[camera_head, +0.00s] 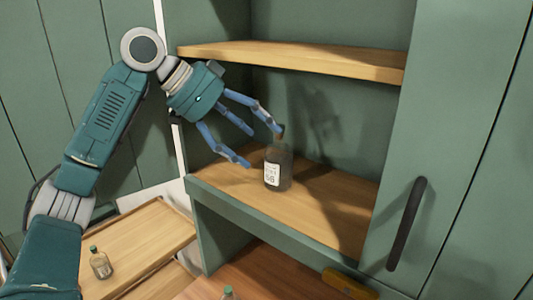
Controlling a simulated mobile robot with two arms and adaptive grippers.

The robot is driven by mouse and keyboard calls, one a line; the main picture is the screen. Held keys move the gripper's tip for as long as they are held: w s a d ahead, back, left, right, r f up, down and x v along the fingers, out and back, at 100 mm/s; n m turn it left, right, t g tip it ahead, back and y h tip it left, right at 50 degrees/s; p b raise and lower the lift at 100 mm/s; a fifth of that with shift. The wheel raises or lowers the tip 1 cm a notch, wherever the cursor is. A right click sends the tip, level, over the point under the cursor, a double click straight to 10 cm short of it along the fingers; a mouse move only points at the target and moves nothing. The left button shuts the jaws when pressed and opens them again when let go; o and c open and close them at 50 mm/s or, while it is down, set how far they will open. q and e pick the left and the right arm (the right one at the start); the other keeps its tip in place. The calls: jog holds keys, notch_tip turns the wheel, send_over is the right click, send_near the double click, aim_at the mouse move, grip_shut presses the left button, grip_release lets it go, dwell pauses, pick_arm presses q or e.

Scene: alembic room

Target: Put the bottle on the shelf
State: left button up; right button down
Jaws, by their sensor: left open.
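A dark glass bottle (278,168) with a pale label stands upright on the lower wooden shelf (325,205) of a green cabinet. My left gripper (262,147) is open beside the bottle, on its left. Its blue fingers reach toward the bottle; one fingertip overlaps the bottle's top in the picture, and I cannot tell if it touches. A second, small bottle (101,264) with a green cap stands on a wooden tray at the lower left. The top of another green-capped bottle (228,293) shows at the bottom edge. My right gripper is not in view.
An upper wooden shelf (290,59) hangs above the gripper. A green door with a dark handle (407,224) is at the right. The wooden tray (150,237) is at the lower left. A yellow object (349,284) lies below the shelf. The lower shelf is bare right of the bottle.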

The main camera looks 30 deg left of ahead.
pick_arm(q)
jog(key=v, duration=0.6)
jog(key=shift+b, duration=0.3)
